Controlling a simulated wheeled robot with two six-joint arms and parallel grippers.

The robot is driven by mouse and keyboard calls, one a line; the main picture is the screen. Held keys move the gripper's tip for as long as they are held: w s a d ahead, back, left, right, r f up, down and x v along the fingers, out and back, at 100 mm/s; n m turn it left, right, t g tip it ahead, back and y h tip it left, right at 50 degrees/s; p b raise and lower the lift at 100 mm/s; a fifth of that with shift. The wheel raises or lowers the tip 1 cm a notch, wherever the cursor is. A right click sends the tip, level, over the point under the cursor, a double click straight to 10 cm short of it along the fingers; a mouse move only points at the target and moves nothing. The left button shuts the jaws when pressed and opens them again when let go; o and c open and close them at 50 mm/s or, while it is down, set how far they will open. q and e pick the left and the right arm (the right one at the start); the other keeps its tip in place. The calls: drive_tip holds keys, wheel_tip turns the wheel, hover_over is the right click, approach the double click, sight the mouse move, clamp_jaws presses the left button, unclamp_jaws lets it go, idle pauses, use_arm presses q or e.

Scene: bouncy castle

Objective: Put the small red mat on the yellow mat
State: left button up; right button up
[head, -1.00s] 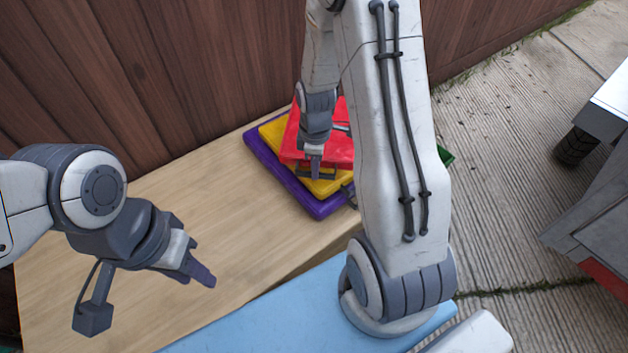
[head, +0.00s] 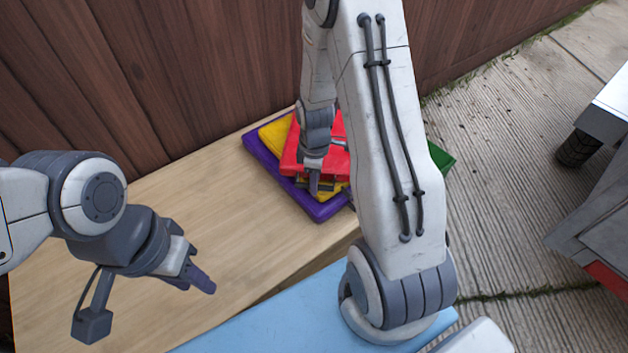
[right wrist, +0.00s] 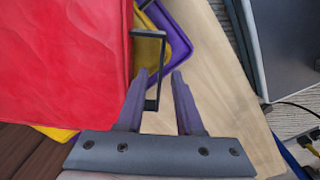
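The small red mat (head: 290,158) lies on top of the yellow mat (head: 275,133), turned at an angle to it. The red mat (right wrist: 60,60) fills the left of the right wrist view, and a black handle (right wrist: 164,60) stands out beside its edge. My right gripper (head: 314,190) is at the near edge of the stack. In the right wrist view its two fingers (right wrist: 160,75) are apart, with the handle's lower end between them. My left gripper (head: 203,283) hangs over the table, away from the mats; its finger gap is unclear. My right arm hides the stack's right side.
A purple mat (head: 262,158) lies under the yellow one on the wooden table (head: 180,220). Something green (head: 441,157) shows behind my right arm. A light blue surface (head: 260,325) is in front. The table's left part is clear.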

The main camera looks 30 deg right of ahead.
drive_tip(key=shift+r, duration=0.1)
wheel_tip(320, 180, up, 12)
drive_tip(key=p, duration=0.4)
drive_tip(key=s+a+r+m, duration=0.1)
drive_tip(key=s+a+r, duration=0.25)
drive_tip(key=a, duration=0.35)
drive_tip(key=s+a+r, duration=0.3)
drive_tip(key=a+r, duration=0.1)
drive_tip(key=a, duration=0.4)
drive_tip(key=s+a+r+m, duration=0.1)
drive_tip(key=s+a+r, duration=0.1)
drive_tip(key=s, duration=0.4)
drive_tip(key=s+a+r+m+y, duration=0.1)
drive_tip(key=s+a, duration=0.3)
drive_tip(key=s, duration=0.3)
drive_tip(key=shift+s+a+r, duration=0.15)
drive_tip(key=shift+a+r, duration=0.1)
drive_tip(key=shift+r, duration=0.15)
wheel_tip(320, 180, up, 24)
drive_tip(key=p, duration=2.4)
drive_tip(key=shift+f, duration=0.25)
